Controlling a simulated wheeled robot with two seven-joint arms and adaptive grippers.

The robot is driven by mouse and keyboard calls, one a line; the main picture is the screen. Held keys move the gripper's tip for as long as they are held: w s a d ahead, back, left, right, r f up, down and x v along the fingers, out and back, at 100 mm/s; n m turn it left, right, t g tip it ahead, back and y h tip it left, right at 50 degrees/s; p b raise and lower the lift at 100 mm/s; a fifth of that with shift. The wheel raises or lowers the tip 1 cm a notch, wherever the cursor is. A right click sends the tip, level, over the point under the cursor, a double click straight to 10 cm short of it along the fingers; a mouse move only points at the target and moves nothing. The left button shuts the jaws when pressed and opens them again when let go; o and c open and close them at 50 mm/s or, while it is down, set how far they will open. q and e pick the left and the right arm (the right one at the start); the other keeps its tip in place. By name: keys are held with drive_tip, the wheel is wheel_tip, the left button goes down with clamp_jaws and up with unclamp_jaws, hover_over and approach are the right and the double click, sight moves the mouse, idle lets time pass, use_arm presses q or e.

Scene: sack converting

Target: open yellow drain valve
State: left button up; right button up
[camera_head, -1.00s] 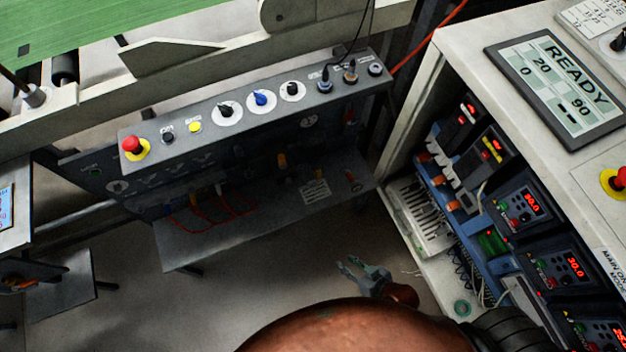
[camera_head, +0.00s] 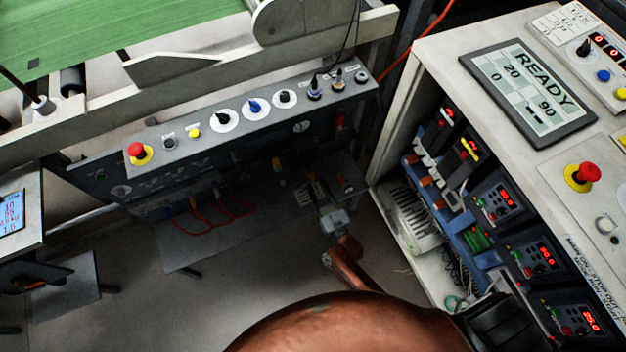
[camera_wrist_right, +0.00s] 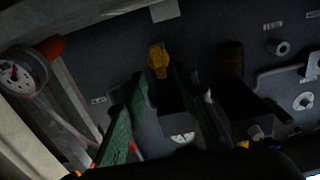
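The yellow drain valve (camera_wrist_right: 158,62) shows in the right wrist view as a small yellow handle on a dark panel. In the head view a small yellow part (camera_head: 276,164), likely the valve, sits in the shade under the control panel. My right gripper (camera_head: 320,195) reaches in beneath that panel, to the right of the yellow part. In the right wrist view my right gripper (camera_wrist_right: 162,80) is open, with its greenish fingers apart. The yellow handle appears just beyond the fingertips, and I cannot tell any contact. My left gripper is not in view.
The sloping control panel (camera_head: 230,125) with knobs and a red emergency button (camera_head: 136,150) overhangs the work area. An open electrical cabinet (camera_head: 400,215) stands close on the right. A round gauge (camera_wrist_right: 22,72) is at left in the wrist view. Bare floor (camera_head: 240,290) lies in front.

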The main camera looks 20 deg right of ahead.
sight(314, 180)
drive_tip(key=shift+w+b, duration=0.4)
drive_tip(key=shift+w, duration=1.3)
drive_tip(key=shift+c, duration=0.7)
clamp_jaws()
